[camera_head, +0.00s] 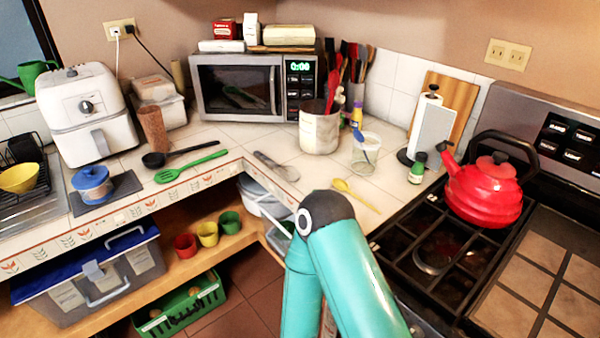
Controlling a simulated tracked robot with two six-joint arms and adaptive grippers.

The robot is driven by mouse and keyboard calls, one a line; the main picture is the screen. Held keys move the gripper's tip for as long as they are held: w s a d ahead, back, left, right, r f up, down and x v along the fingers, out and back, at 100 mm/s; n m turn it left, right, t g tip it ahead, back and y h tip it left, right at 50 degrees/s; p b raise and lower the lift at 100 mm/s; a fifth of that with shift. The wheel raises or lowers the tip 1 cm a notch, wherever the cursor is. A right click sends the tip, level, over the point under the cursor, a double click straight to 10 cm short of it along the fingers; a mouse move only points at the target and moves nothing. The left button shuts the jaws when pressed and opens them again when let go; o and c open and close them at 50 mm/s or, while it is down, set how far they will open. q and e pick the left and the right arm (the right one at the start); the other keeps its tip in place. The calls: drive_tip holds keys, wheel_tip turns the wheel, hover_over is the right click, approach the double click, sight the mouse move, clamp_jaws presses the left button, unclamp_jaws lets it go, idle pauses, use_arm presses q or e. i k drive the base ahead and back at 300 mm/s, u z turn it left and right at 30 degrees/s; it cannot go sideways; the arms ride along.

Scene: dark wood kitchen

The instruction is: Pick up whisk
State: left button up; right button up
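The whisk (276,166) appears as a slim grey utensil lying on the tiled counter, near the counter's inner corner edge. It lies at a slant, and nothing covers it. A teal arm of mine with a dark elbow joint rises from the bottom middle, in front of and below the whisk and apart from it in the picture. Neither of my grippers shows in this view.
A black ladle (180,154) and a green slotted spatula (190,166) lie left of the whisk. A yellow spoon (355,194) lies right of it. A white utensil crock (319,130) and a clear cup (365,154) stand behind. A red kettle (484,192) sits on the stove.

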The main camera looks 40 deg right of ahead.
sight(272, 163)
drive_tip(key=z, duration=0.25)
drive_tip(key=i, duration=1)
drive_tip(key=u, duration=0.05)
